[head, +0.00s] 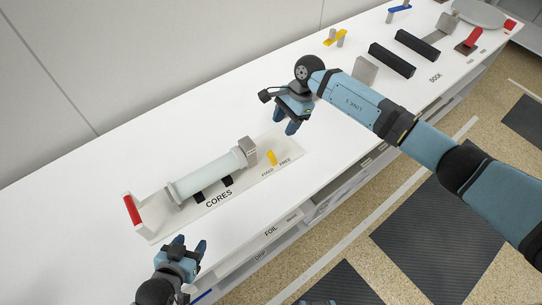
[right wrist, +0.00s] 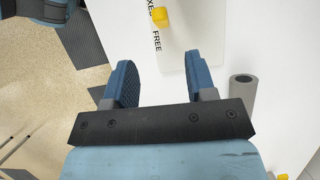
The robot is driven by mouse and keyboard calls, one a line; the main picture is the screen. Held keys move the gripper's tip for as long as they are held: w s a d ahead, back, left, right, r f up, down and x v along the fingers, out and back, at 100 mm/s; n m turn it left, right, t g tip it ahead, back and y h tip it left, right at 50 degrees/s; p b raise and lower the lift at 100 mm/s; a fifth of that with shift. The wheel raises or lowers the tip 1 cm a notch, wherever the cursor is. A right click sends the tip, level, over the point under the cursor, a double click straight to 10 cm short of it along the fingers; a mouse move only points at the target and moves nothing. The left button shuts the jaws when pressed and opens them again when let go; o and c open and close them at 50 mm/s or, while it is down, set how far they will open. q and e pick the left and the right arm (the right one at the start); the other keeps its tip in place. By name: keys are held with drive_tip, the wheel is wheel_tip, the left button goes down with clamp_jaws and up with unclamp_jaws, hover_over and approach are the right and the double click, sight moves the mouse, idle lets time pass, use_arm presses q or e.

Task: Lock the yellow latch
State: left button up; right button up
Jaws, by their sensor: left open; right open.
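A small yellow latch (head: 271,157) stands on the pale CORES plate (head: 244,194), near the printed words FIXED and FREE. It also shows at the top of the right wrist view (right wrist: 161,15), close to FREE; I cannot tell exactly which word it points to. My right gripper (head: 284,125) is open and empty, above the far right end of the plate and apart from the latch. Its two blue fingers (right wrist: 160,70) show in the right wrist view with bare table between them. My left gripper (head: 193,250) is open and empty at the near table edge, below the plate.
A pale roll (head: 207,176) lies in a holder on the plate, with a grey block (head: 248,149) and a red handle (head: 131,209) at its ends. Another yellow part (head: 335,37) and black bars (head: 391,60) stand further back. A grey cylinder (right wrist: 242,92) stands beside my right gripper.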

sight(272, 153)
use_arm(q)
drive_tip(key=shift+a+r, duration=0.1)
use_arm(e)
drive_tip(key=p+x, duration=0.2)
drive_tip(key=x, duration=1)
drive_tip(key=shift+f, duration=0.2)
use_arm(q)
drive_tip(key=shift+a+r, duration=0.35)
drive_tip(key=shift+r, duration=0.55)
use_arm(e)
drive_tip(key=shift+s+a+f, duration=0.1)
drive_tip(key=shift+s+f, duration=0.1)
drive_tip(key=shift+f, duration=0.35)
